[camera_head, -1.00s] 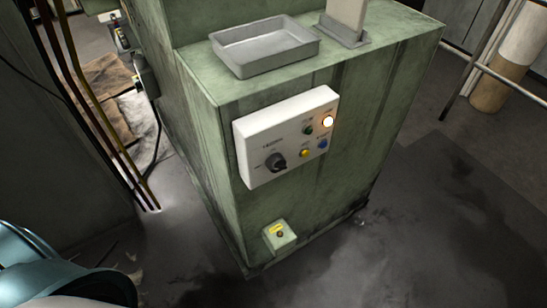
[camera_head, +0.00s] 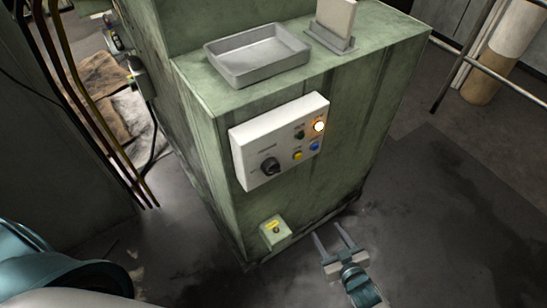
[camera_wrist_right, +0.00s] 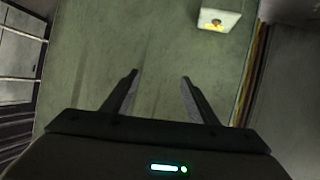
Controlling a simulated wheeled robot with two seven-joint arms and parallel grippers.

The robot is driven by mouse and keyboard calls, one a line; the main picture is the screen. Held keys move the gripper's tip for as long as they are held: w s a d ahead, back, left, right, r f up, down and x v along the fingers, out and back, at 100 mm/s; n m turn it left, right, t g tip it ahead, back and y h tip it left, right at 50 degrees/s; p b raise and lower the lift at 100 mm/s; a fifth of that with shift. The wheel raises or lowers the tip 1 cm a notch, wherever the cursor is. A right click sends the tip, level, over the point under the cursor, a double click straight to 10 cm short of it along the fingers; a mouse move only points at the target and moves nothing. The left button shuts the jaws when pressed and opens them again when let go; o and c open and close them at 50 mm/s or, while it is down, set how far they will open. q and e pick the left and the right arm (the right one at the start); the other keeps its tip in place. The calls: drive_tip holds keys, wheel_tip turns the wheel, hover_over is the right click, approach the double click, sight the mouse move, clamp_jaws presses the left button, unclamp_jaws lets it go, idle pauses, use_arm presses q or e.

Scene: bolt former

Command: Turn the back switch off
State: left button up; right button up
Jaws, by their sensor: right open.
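A white control panel (camera_head: 240,150) is on the front of the green machine, with a black rotary knob (camera_head: 270,166), a lit orange-white button (camera_head: 319,126) and small coloured buttons. Lower down is a small pale box (camera_head: 268,239) with a yellow label and a dark knob; it also shows at the top of the right wrist view (camera_wrist_right: 208,14). I cannot tell which control is the back switch. My right gripper (camera_head: 328,230) is open and empty, low and right of the small box, apart from it. It points toward the machine in the wrist view (camera_wrist_right: 160,76). My left gripper is not in view.
The green machine (camera_head: 345,140) carries a grey metal tray (camera_head: 235,80) and an upright plate on a stand (camera_head: 333,22) on top. Cables (camera_head: 95,120) hang at the left. Rails (camera_head: 485,72) and a cylinder stand at the right. The dark floor (camera_head: 430,230) at the right is open.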

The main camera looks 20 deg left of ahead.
drive_tip(key=s+a+r+n+y, duration=0.1)
drive_tip(key=a+r+y, duration=0.1)
drive_tip(key=r, duration=0.6)
drive_tip(key=s+a+r+n+y+p, duration=0.1)
drive_tip(key=s+a+r+y, duration=0.1)
drive_tip(key=a+r, duration=0.3)
drive_tip(key=s+a+r+n+y+p, duration=0.1)
drive_tip(key=a+r, duration=0.3)
drive_tip(key=r, duration=0.8)
drive_tip(key=shift+s+r+n+y, duration=0.3)
drive_tip(key=shift+s+r+y, duration=0.05)
drive_tip(key=shift+y, duration=0.45)
drive_tip(key=shift+w+a, duration=0.1)
drive_tip(key=shift+a, duration=0.05)
